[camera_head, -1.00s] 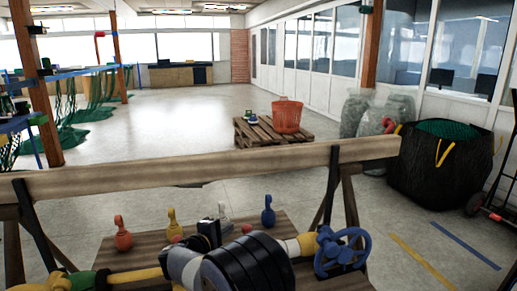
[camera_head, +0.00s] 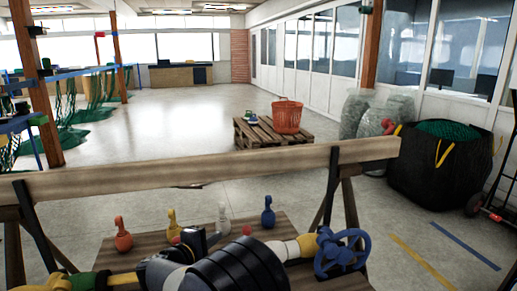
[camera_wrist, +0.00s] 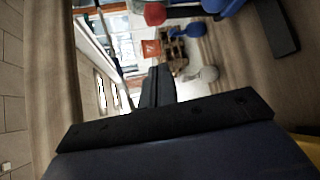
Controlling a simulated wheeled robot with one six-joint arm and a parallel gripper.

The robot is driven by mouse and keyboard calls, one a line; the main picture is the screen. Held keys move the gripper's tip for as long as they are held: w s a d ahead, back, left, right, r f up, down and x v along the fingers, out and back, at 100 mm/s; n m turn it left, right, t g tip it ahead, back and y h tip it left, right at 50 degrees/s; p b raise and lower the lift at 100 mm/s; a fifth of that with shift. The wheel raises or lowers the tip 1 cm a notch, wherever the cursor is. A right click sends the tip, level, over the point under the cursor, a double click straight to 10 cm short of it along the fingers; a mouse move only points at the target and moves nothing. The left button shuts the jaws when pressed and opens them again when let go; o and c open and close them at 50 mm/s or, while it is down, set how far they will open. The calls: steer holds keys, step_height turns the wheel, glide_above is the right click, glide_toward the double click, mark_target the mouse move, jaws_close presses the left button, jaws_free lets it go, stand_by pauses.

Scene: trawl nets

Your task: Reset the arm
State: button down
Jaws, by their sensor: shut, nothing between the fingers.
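My gripper shows in the wrist view (camera_wrist: 158,88) as two black fingers pressed together, with nothing between them. In the head view my arm reaches over a wooden bench top (camera_head: 105,258), and the gripper is a dark shape partly hidden by my own wrist. On the bench stand a red pin-shaped piece (camera_head: 123,236), a yellow one (camera_head: 172,226), a white one (camera_head: 223,222) and a blue one (camera_head: 268,213), all apart from the gripper. The wrist view is turned sideways and also shows the red piece (camera_wrist: 155,14), the blue piece (camera_wrist: 190,30) and the white piece (camera_wrist: 205,73).
A long wooden beam (camera_head: 220,168) on trestle legs crosses behind the bench. Beyond it an orange basket (camera_head: 287,117) sits on a pallet (camera_head: 262,138). A black bag of green net (camera_head: 430,172) stands at the right. The floor at mid-left is open.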

steer(key=x, duration=0.6)
steer(key=shift+d+r, duration=0.1)
steer(key=shift+r, duration=0.2)
stand_by(2.3)
steer(key=shift+w+p, duration=0.1)
steer(key=shift+p, duration=0.4)
